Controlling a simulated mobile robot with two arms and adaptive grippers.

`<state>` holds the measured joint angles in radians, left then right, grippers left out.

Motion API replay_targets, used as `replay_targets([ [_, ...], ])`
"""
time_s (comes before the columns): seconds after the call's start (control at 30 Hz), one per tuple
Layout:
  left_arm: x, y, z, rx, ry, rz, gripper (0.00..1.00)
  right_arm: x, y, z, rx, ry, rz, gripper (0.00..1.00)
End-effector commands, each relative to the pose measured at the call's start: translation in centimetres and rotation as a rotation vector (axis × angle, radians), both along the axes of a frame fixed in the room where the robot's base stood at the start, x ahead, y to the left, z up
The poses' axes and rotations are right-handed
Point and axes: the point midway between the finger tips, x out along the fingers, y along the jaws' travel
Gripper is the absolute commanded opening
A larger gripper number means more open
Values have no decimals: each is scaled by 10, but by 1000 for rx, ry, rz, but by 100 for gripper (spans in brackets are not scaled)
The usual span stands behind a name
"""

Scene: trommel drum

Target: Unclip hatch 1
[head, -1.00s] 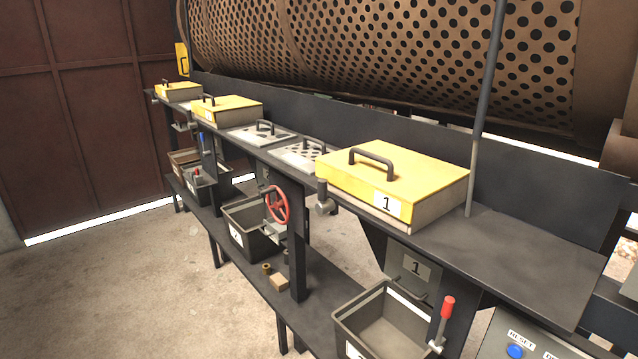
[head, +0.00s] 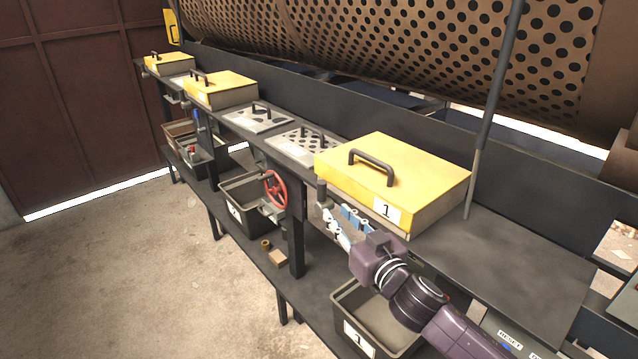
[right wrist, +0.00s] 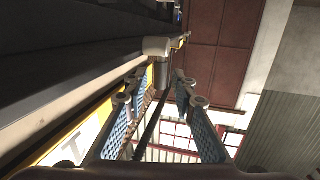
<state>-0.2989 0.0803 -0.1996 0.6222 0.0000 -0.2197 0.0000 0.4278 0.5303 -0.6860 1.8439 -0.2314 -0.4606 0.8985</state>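Hatch 1 (head: 395,178) is a yellow lid with a dark bar handle and a label "1", lying shut on its box at the bench edge. Its grey clip (head: 321,190) is at the front left corner, partly hidden by my gripper. My right gripper (head: 338,222) is just below and in front of that corner, with blue-padded fingers. In the right wrist view, the fingers (right wrist: 160,92) are spread, with nothing between the pads. The clip's grey head and stem (right wrist: 158,60) show just beyond the fingertips, roughly centred. My left gripper is not in view.
Perforated plates (head: 300,145) and other yellow hatches (head: 218,90) line the bench to the left. A red handwheel (head: 275,190) stands left of my gripper. A black bin (head: 345,290) sits under my right arm. An upright pole (head: 490,120) rises behind hatch 1.

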Motion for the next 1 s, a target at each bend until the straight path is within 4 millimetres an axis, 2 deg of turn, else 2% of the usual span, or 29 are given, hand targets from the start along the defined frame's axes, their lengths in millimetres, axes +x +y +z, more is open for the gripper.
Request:
replay_targets([
  [0.13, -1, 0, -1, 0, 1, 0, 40, 9, 3, 13, 3, -37, 32, 24],
  [0.33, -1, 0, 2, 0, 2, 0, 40, 17, 7, 19, 8, -48, 44, 24],
  [0.8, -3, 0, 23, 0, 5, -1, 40, 70, 31, 18, 7, -47, 43, 24],
  [1.0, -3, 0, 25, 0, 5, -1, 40, 81, 36, 17, 6, -47, 43, 24],
])
